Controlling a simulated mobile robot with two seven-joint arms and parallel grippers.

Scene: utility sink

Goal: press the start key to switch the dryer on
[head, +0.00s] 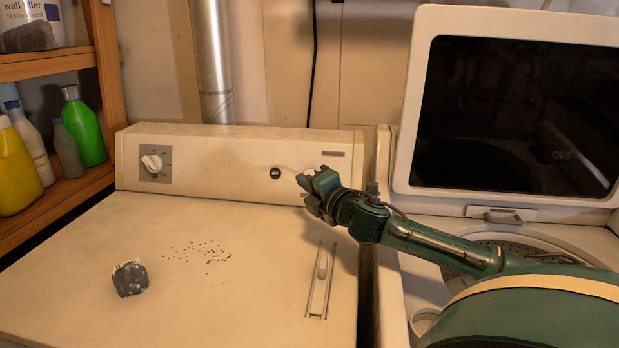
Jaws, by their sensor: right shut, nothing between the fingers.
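The dryer (60,240) is the cream machine with a raised control panel (220,160) along its back. On the panel are a white dial (152,163) at left and a small round black piece with a pale mark (275,173) right of the middle. A pale round part (310,171) shows just behind my gripper, mostly hidden; I cannot tell which is the start key. My right gripper (305,184) is shut and empty in front of the panel's right part. I cannot tell whether it touches the panel. A dark screen (510,110) at right reads "OFF". My left gripper is out of view.
A dark grey lump (130,278) and scattered dark specks (197,252) lie on the dryer top. A slider in a slot (322,265) is at its right. A wooden shelf (108,80) with several bottles stands at left. The dryer top is otherwise clear.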

